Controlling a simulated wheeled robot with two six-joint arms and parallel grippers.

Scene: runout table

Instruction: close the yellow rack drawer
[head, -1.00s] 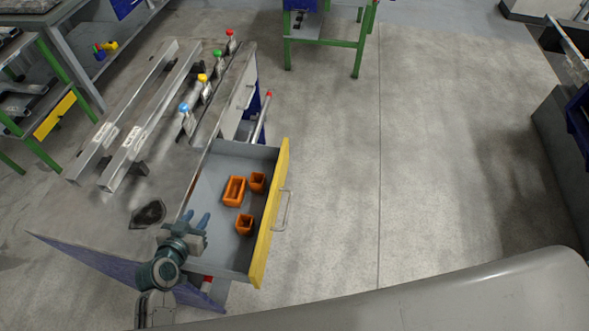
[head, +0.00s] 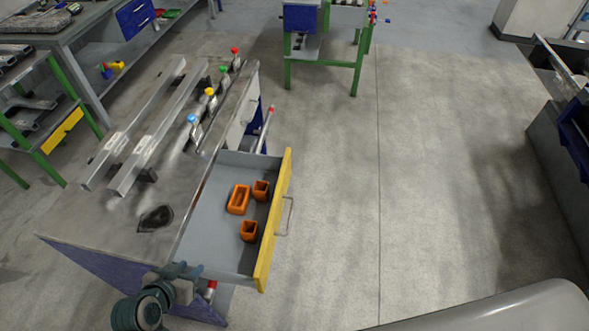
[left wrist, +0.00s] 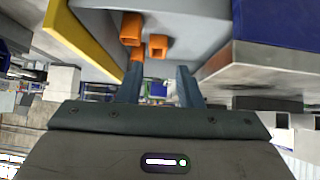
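The drawer with the yellow front (head: 273,220) stands pulled out from the right side of the runout table. Its grey inside holds three orange bins, one longer (head: 239,199) and two small ones (head: 261,190) (head: 249,231). A metal handle (head: 289,215) is on the yellow front's outer face. My left gripper (head: 187,270) is by the drawer's near side, at the table's near corner; I cannot tell whether it touches. In the left wrist view its two fingers (left wrist: 157,82) are apart with nothing between them, and the drawer and orange bins show beyond. My right gripper is not in view.
The table top (head: 110,222) carries two long metal rails (head: 150,135) and a row of posts with coloured caps. A shelf rack with a yellow panel (head: 62,132) stands at left, a green-legged stand (head: 322,45) at the back. Floor right of the drawer is clear.

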